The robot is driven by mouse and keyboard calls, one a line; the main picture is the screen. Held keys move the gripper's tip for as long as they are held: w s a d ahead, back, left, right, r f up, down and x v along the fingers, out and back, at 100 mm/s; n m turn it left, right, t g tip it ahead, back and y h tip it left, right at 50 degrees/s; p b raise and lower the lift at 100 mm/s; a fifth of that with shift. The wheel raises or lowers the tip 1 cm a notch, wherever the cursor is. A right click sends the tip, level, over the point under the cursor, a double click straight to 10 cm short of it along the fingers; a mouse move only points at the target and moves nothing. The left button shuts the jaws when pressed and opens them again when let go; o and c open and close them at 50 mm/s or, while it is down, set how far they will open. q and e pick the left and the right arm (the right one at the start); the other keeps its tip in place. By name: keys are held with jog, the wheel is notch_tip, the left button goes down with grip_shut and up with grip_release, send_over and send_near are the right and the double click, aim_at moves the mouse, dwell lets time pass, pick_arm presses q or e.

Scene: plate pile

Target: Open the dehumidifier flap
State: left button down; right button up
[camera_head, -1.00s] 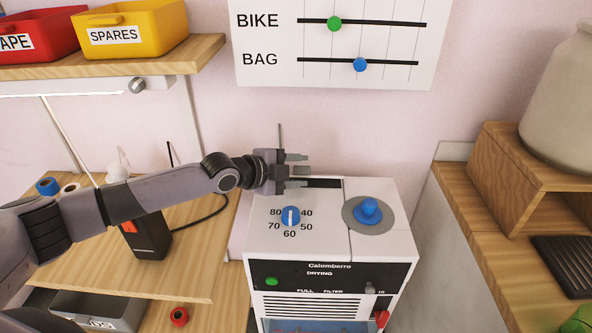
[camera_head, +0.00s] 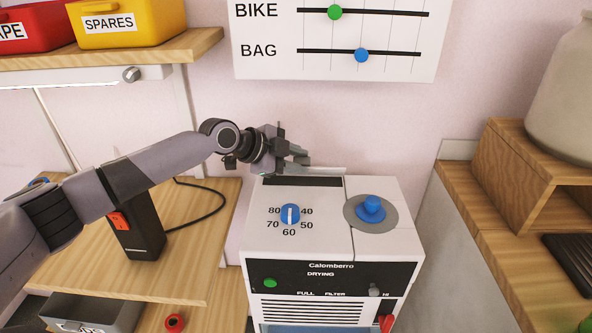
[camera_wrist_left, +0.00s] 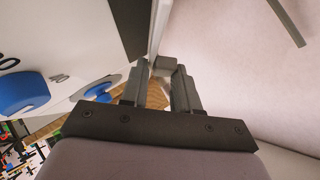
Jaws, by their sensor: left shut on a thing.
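The white dehumidifier (camera_head: 262,248) stands below my left arm, with a blue numbered dial (camera_head: 290,214) and a blue knob (camera_head: 371,208) on top. Its flap (camera_head: 325,170) shows as a thin pale strip at the back edge, behind a dark slot (camera_head: 310,182). My left gripper (camera_head: 303,165) reaches in from the left at the flap's left end and is shut on it. In the left wrist view the fingers (camera_wrist_left: 160,70) meet the thin pale flap (camera_wrist_left: 157,28). The fingers partly hide the flap's left end. My right gripper is not in view.
A black box with a red switch (camera_head: 136,228) and a cable stands on the wooden table (camera_head: 180,270) at left. A wooden counter (camera_head: 480,215) lies to the right. The pink wall is close behind the dehumidifier. A shelf with bins (camera_head: 128,22) hangs upper left.

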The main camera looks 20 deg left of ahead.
pick_arm(q)
jog(key=shift+w+a+r, duration=0.1)
jog(key=shift+w+a, duration=0.1)
jog(key=shift+w, duration=0.05)
jog(key=c, duration=1)
grip_release()
jog(key=shift+o, duration=0.2)
jog(key=v, duration=0.7)
jog(key=shift+b, duration=0.4)
